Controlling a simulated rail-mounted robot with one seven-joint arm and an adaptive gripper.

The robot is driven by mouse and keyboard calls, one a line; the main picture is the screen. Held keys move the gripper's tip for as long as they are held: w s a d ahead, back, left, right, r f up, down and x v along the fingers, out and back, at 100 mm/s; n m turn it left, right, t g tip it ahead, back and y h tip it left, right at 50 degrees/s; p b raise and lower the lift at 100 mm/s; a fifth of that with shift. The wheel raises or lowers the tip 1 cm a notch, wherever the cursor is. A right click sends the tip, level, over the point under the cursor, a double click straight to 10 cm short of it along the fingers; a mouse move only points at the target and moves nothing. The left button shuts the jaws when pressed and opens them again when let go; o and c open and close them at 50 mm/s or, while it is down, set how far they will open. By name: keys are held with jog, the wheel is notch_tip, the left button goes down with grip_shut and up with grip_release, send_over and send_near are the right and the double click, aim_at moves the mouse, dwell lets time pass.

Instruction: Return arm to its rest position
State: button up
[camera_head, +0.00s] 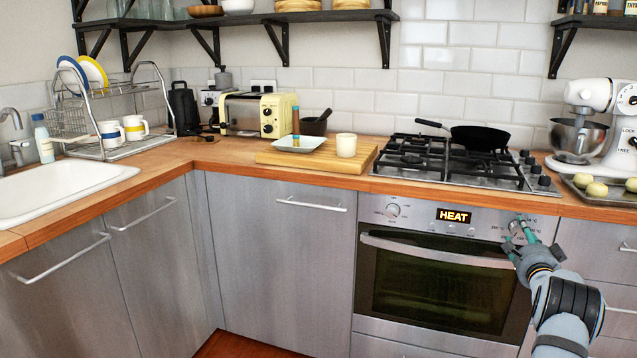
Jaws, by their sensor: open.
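My gripper (519,233) is in front of the right end of the oven's control panel, close to the right-hand knob area, which it partly hides. Its fingers are apart, with nothing seen held between them. I cannot tell whether a fingertip touches the knob. My arm reaches up from the lower right corner. The oven (440,290) has its door shut, and its display (453,215) reads "HEAT". The left oven knob (393,210) is in plain view.
The oven door handle (430,252) sticks out left of my gripper. Above are the worktop edge and the gas hob (440,160) with a black pan (480,137). A tray (605,195) with dough pieces and a stand mixer (600,125) stand at right. Space before the left cabinets is clear.

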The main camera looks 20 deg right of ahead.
jog(key=shift+w+d, duration=0.35)
jog(key=shift+w, duration=0.25)
jog(key=shift+d+r+n, duration=0.1)
jog(key=shift+d+n, duration=0.05)
jog(key=shift+n, duration=0.25)
jog(key=n+p, duration=0.1)
jog(key=n, duration=0.1)
jog(key=shift+r+n, duration=0.1)
jog(key=shift+n, duration=0.3)
jog(key=n, duration=0.5)
jog(key=shift+w+g, duration=0.1)
jog(key=shift+g, duration=0.2)
jog(key=n, duration=0.4)
jog(key=shift+a+n+b, duration=0.25)
jog(key=shift+n+b, duration=0.15)
jog(key=n+b, duration=0.1)
jog(key=n, duration=0.4)
jog(key=shift+w+g+b, duration=0.1)
jog(key=shift+g+b, duration=0.2)
jog(key=shift+g, duration=0.1)
jog(key=shift+r, duration=0.1)
